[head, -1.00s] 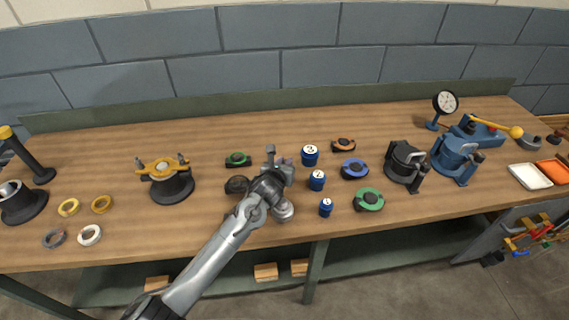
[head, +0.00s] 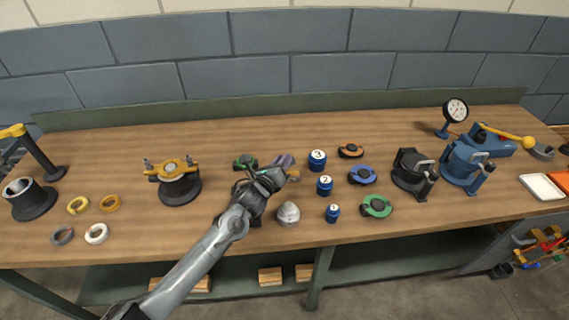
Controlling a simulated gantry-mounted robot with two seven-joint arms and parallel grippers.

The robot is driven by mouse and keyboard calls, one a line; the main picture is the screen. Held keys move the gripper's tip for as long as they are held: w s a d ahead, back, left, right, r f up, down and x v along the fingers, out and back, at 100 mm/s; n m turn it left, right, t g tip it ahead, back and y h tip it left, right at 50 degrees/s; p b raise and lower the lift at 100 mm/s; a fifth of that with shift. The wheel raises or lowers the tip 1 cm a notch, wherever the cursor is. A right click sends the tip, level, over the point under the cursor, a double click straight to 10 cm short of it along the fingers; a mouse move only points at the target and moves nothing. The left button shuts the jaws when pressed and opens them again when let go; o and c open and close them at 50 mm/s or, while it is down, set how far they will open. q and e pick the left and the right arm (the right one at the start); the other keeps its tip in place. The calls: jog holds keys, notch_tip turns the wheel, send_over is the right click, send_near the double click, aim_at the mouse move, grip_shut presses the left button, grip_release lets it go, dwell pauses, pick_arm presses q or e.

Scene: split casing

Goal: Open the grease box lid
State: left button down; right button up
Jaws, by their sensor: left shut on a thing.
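My left gripper (head: 275,173) reaches in over the middle of the bench. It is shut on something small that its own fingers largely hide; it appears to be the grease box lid. A grey-purple piece (head: 284,161) shows just beyond the fingertips. A silver-grey rounded thing (head: 288,213) stands to the right of my forearm. A dark shape (head: 240,187) shows beside and under my wrist, mostly covered. I cannot tell which of these parts is the box body. My right gripper is not in view.
Blue numbered pots (head: 318,160) stand right of the gripper. A green-rimmed disc (head: 376,206), a blue disc (head: 362,175) and an orange disc (head: 351,151) lie beyond them. A yellow-topped housing (head: 179,184) stands left. A green-black part (head: 245,161) sits close behind the wrist.

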pick_arm(q)
jog(key=shift+a, duration=0.1)
dwell(0.4)
jog(key=c, duration=1)
grip_release()
jog(key=shift+s+r, duration=0.1)
jog(key=p+v, duration=0.2)
jog(key=v, duration=0.8)
jog(key=shift+s+a, duration=0.2)
jog(key=shift+s, duration=0.1)
